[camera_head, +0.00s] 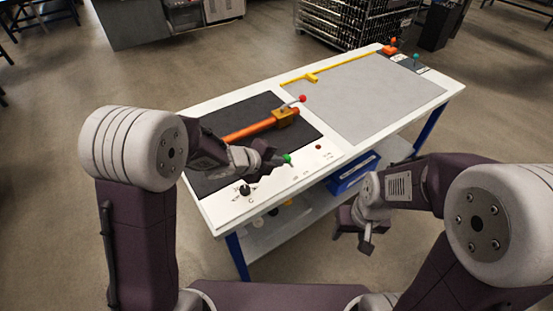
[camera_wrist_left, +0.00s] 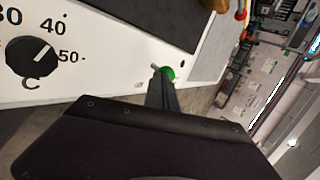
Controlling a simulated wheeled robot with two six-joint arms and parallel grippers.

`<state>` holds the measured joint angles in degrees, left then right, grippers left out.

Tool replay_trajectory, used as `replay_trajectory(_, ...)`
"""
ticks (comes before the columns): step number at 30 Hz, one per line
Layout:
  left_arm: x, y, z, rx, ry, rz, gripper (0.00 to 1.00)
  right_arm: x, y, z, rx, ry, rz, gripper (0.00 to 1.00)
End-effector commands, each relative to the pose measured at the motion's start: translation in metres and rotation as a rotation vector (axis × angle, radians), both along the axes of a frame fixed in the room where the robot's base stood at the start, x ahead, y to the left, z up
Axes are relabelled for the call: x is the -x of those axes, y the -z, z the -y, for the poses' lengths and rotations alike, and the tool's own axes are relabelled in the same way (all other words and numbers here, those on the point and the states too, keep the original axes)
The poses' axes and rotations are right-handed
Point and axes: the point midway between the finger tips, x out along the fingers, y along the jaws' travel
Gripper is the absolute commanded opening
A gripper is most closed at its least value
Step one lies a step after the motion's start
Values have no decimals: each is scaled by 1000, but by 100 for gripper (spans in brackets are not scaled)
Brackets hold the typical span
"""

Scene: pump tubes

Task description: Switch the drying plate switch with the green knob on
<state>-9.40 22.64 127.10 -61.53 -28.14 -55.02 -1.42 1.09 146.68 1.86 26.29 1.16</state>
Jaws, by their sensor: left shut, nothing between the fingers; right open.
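The green knob (camera_head: 287,158) of the drying plate switch stands on the white front strip of the table (camera_head: 236,209). My left gripper (camera_head: 274,157) is shut with nothing in it, its tip right beside the green knob. In the left wrist view the green knob (camera_wrist_left: 167,73) shows just beyond the shut fingertips (camera_wrist_left: 161,82), with a short pale lever end to its left. I cannot tell whether the fingers touch it. My right gripper (camera_head: 352,233) is open and empty, off the table's front right side.
A black dial (camera_head: 245,190) with temperature marks sits left of the green knob. An orange tube (camera_head: 249,130) with a brass valve (camera_head: 284,117) and red-tipped lever lies on the dark plate. A yellow tool (camera_head: 312,77) lies behind. The grey mat (camera_head: 375,95) is clear.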

Motion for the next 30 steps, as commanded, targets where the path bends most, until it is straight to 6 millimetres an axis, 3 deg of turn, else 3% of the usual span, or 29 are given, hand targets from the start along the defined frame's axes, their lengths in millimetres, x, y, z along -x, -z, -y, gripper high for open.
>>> replay_trajectory(1, 0, -6, 1, -7, 1, -6, 0, 0, -9, 0, 0, 0, 0, 53)
replay_trajectory(14, -4, -10, 5, -63, 0, -46, 0, 0, -34, 0, 0, 0, 0, 53)
replay_trajectory(30, -14, -23, 21, -181, 1, -132, 0, 0, -103, 0, 0, 0, 0, 53)
